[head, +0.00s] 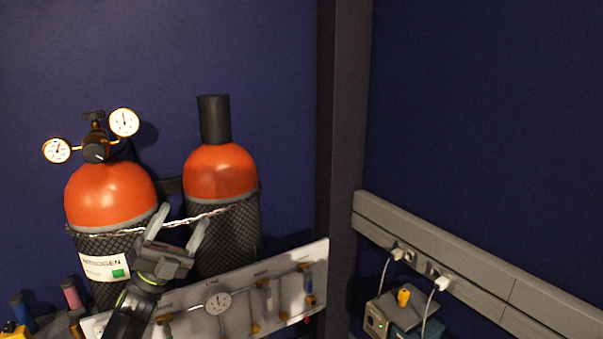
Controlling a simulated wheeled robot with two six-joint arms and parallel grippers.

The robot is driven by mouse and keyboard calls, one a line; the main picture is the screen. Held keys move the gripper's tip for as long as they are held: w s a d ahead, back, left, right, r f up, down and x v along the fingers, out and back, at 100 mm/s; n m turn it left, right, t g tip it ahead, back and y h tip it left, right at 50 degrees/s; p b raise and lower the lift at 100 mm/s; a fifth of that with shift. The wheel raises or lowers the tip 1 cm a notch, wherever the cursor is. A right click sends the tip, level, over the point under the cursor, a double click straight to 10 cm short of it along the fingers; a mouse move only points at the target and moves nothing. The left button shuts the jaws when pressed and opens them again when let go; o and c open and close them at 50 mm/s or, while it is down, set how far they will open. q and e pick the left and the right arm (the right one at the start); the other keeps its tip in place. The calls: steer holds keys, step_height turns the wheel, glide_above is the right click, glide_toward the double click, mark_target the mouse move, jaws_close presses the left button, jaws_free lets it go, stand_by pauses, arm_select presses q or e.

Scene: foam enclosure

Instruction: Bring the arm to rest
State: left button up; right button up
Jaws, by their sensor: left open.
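My left gripper (178,228) is in the lower left of the head view, its arm coming up from the bottom edge. The left cylinder (110,195) has a nitrogen label and a regulator with two gauges. The right cylinder (221,172) has a black cap. The gripper hides part of both cylinders; I cannot tell whether it touches them. My right gripper is not in view.
A grey gauge panel (240,318) with valves stands low in front of the cylinders. A chain (215,213) crosses the cylinders. A dark post (343,130) marks the corner. A socket rail (480,272) runs along the right wall above plugged-in boxes (377,318).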

arm_select(q)
steer(key=w+a+f+n+t+y, duration=0.2)
steer(key=w+a+f+n+y, duration=0.35)
steer(key=n+y, duration=0.7)
steer(key=w+a+f+n+t+y, duration=0.1)
steer(key=w+a+f+n+y, duration=0.5)
steer(key=n+y, duration=0.6)
steer(key=s+a+f+n+g+b, duration=0.1)
steer(key=s+f+n+g+b, duration=0.3)
steer(key=f, duration=1.4)
steer(key=s+f+m+g, duration=0.15)
steer(key=s+f, duration=0.45)
steer(key=f, duration=1.1)
steer(key=s+f+n+g+b, duration=0.2)
steer(key=s+f+g+b, duration=0.35)
steer(key=s+f, duration=2.15)
steer(key=s+d+f+g, duration=0.1)
steer(key=s+f+g, duration=0.1)
steer(key=s+f, duration=0.3)
steer(key=s+d+f+g+b, duration=0.1)
steer(key=s+f, duration=0.4)
steer(key=s, duration=0.9)
steer(key=s+d+f+n+g+b, duration=0.1)
steer(key=s+d+f+g, duration=0.2)
steer(key=s, duration=0.7)
step_height(320, 180, down, 2)
steer(key=shift+s+f+g, duration=0.1)
steer(key=shift+s+g, duration=0.1)
steer(key=shift+g, duration=0.4)
